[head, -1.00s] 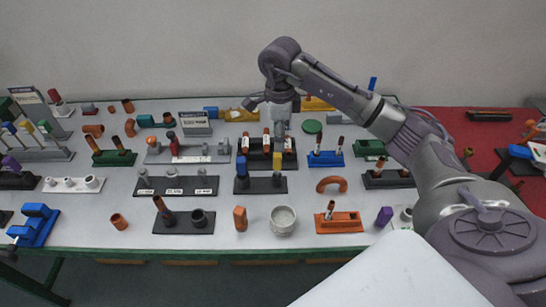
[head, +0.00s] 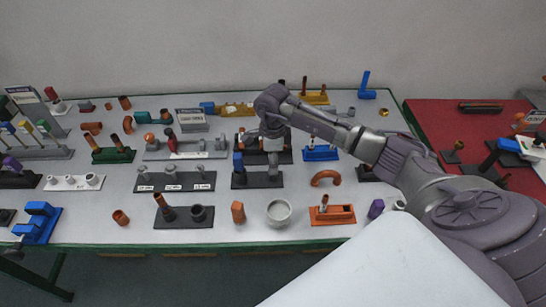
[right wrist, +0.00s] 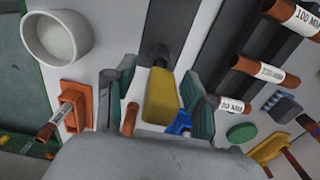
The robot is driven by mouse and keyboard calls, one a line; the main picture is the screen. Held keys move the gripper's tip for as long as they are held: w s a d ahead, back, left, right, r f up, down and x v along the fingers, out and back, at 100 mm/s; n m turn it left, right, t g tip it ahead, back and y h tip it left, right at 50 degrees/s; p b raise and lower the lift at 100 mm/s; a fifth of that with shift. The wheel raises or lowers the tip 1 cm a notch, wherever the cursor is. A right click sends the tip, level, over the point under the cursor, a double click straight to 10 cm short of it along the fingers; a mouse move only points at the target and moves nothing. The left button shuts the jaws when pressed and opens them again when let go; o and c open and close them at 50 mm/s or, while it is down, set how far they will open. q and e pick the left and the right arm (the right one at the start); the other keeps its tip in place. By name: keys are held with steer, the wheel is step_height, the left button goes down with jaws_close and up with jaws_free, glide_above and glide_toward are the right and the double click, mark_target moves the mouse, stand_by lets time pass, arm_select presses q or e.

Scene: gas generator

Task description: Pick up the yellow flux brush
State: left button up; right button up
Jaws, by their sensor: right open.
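The yellow flux brush shows in the right wrist view (right wrist: 162,95) as a thick yellow handle between my right gripper's fingers. My right gripper (right wrist: 159,97) is open, with one finger on each side of the handle; I cannot tell whether either touches it. In the head view my right gripper (head: 272,160) is over the dark stand (head: 262,182) and hides the yellow brush. A blue-handled piece (head: 238,163) stands at the left end of this stand. My left gripper is not in view.
Copper pieces with white labels (right wrist: 264,72) are close by in the wrist view. Several other racks crowd the table.

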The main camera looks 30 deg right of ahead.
jaws_close()
steer(key=shift+r, duration=0.1)
